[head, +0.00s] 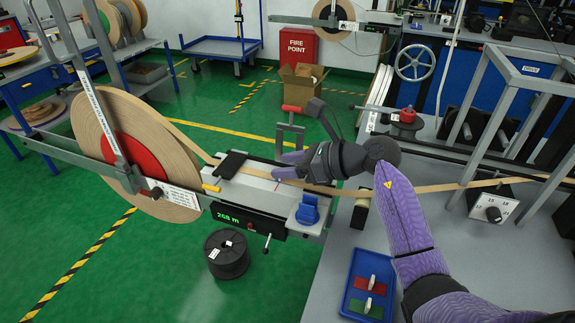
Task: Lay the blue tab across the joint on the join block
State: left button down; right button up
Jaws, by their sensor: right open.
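The join block (256,192) is a pale block on the payoff stand, with tan tape (335,189) running over it. My right gripper (286,165) is open at the block's right half, its purple fingers pointing left, low over the tape. The gripper and wrist hide part of the block top. A blue tray (349,301) at the front holds a red tab (369,284) and a green tab (366,308), each with a pale grip. My left gripper is not in view.
A black clamp (231,164) sits on the block's left end, and a blue fitting (308,209) at its right end. A large tape reel (97,123) stands left. A black spool (226,253) is on the floor.

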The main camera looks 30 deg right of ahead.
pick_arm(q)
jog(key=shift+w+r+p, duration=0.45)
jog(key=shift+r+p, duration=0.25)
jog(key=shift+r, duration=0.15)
pick_arm(e)
jog(key=v, duration=1.1)
jog(key=shift+s+d, duration=0.25)
jog(key=shift+d, duration=0.05)
jog(key=shift+r, duration=0.1)
